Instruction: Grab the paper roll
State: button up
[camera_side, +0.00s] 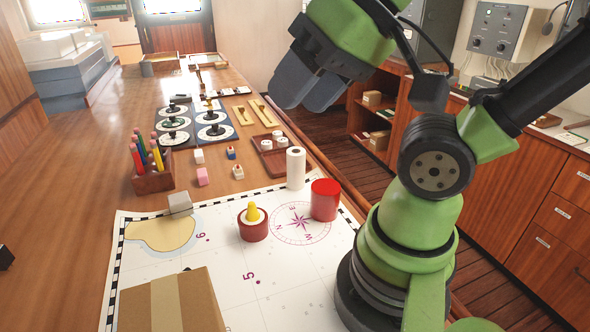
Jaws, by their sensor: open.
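The white paper roll (296,170) stands upright on the far right edge of the chart, behind a red cylinder. My gripper (306,92) is in the air above and beyond the roll, near the table's right edge. Its dark jaws point down and to the left and are empty. The roll is apart from the gripper and in full view, except perhaps its base beside the red cylinder.
The red cylinder (325,200) stands close to the roll. A red pot with a yellow knob (252,222), a cardboard box (172,302), a pencil holder (153,178) and a tray with white cups (277,155) are nearby. The chart (290,262) has bare room in front.

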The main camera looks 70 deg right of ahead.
jog(key=shift+o, duration=0.2)
jog(key=o, duration=0.5)
jog(key=shift+w, duration=0.1)
jog(key=n+g+h, duration=0.2)
jog(key=n+g, duration=0.4)
jog(key=g, duration=0.1)
send_over(297, 151)
jog(key=f, duration=1)
jog(key=a+f, duration=0.1)
jog(key=f, duration=0.5)
jog(key=shift+f, duration=0.1)
jog(key=shift+n, duration=0.3)
jog(key=f, duration=0.4)
jog(key=shift+d+f, duration=0.45)
jog(key=shift+f, duration=2.8)
